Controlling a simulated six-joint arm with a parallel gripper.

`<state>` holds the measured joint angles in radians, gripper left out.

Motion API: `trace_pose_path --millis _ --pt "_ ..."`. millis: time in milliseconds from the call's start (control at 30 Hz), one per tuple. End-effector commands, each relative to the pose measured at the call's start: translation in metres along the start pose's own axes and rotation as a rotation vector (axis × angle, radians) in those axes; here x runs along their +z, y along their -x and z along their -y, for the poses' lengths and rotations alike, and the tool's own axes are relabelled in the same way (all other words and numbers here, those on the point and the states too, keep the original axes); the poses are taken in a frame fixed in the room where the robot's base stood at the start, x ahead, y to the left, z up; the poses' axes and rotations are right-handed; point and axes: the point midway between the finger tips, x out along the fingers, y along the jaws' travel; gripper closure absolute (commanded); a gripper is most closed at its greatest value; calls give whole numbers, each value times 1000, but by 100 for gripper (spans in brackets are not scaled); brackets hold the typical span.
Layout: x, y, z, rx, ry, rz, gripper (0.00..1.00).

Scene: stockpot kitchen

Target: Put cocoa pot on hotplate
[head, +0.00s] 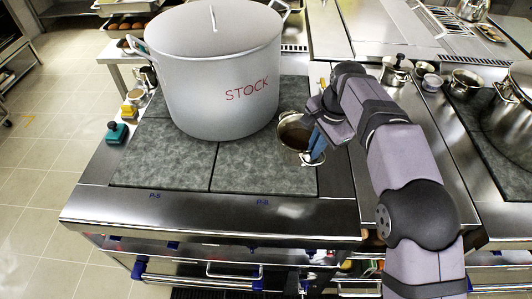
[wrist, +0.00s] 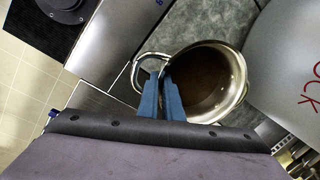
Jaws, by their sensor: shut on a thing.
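The cocoa pot (head: 293,134) is a small shiny metal pot with brown liquid inside. It is just right of the big stockpot, over the right part of the front right grey hotplate (head: 250,172), marked P-8. My gripper (head: 316,146) is at the pot's right side, its blue fingers shut on the pot's handle. In the wrist view the fingers (wrist: 166,98) meet the looped handle beside the cocoa pot (wrist: 236,88). I cannot tell whether the pot's base touches the plate.
A large stockpot (head: 205,90) marked STOCK covers the rear plates. The front left plate (head: 165,160) is bare. Small pots (head: 396,72) and another large pot (head: 510,115) stand to the right, beyond my arm.

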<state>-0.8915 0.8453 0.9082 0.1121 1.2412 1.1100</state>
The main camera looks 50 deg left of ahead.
Motion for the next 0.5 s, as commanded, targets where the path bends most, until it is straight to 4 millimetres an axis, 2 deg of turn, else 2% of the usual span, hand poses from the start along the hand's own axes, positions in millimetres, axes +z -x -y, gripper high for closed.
trace_pose_path --millis 300,500 --pt "1 1 -1 15 -1 2 100" --pt "1 -18 -5 19 -3 4 100"
